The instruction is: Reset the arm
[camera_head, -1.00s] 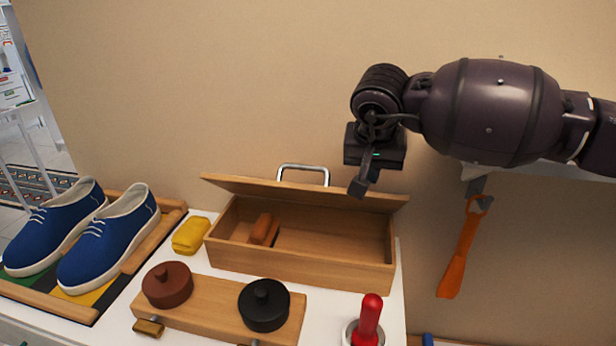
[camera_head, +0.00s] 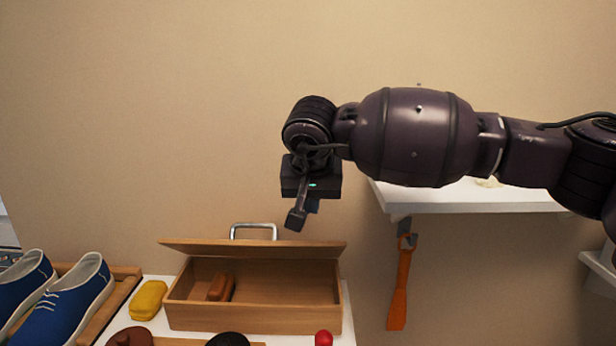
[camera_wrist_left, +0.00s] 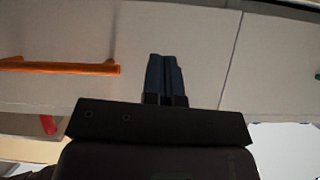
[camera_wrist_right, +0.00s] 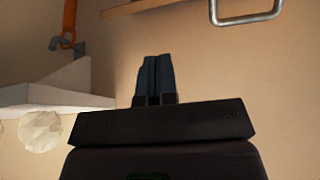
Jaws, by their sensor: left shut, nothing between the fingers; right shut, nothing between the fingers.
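My right arm comes in from the right in the head view. Its right gripper (camera_head: 297,217) hangs above the right part of an open wooden box (camera_head: 240,318), clear of it. In the right wrist view its fingers (camera_wrist_right: 156,75) are together with nothing between them. My left gripper is out of the head view. In the left wrist view its fingers (camera_wrist_left: 164,75) are closed and empty, in front of a pale panelled surface (camera_wrist_left: 185,30) with an orange bar-like thing (camera_wrist_left: 70,67) to the left.
The box has a raised lid with a metal handle (camera_head: 253,226) and holds a brown item (camera_head: 221,287). A yellow bundle (camera_head: 149,300) and blue shoes (camera_head: 70,305) are at the left. A white shelf (camera_head: 470,200) and a hanging orange tool (camera_head: 399,290) are at the right.

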